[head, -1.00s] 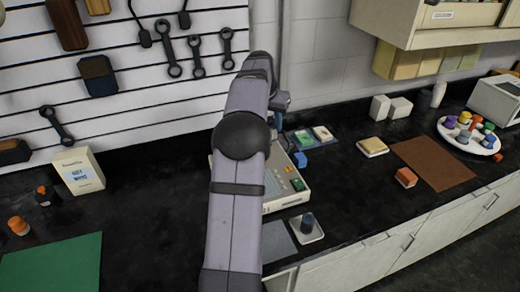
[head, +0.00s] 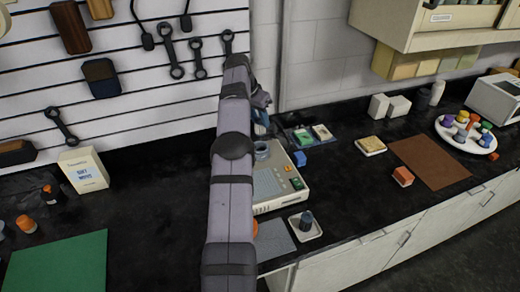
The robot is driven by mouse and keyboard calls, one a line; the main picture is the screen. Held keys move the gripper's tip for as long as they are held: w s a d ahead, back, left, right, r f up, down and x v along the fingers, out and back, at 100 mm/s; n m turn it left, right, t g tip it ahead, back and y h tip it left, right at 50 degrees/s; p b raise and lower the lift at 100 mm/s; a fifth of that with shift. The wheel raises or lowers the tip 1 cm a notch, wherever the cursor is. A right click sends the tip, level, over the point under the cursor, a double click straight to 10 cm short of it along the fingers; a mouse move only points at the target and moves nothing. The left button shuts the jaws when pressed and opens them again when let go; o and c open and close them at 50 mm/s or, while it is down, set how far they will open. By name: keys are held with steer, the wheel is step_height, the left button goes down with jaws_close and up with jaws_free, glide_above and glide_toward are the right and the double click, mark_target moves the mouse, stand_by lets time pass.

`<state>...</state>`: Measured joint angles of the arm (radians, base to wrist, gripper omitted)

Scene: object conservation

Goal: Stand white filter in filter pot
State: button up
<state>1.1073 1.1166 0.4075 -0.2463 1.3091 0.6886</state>
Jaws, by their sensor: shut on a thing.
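My gripper (head: 262,127) shows only in part behind my arm, pointing down above the back left of a beige machine (head: 284,196). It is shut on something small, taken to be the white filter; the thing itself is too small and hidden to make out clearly. A grey round pot (head: 262,150), likely the filter pot, stands upright at the back of the machine, just below the gripper. My arm hides the machine's left side. I cannot tell whether the held thing touches the pot.
A white dish (head: 305,234) with a dark weight stands in front. Further right are an orange block (head: 402,176), a brown mat (head: 432,162) and a round plate (head: 468,144) of coloured pieces.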

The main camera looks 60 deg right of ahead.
mark_target(259, 128)
step_height(259, 128, down, 4)
steer(key=shift+f+b, duration=0.2)
steer(key=shift+b, duration=0.1)
steer(key=shift+f+p, duration=0.9)
steer(key=shift+f, duration=1.7)
steer(key=shift+f, duration=0.1)
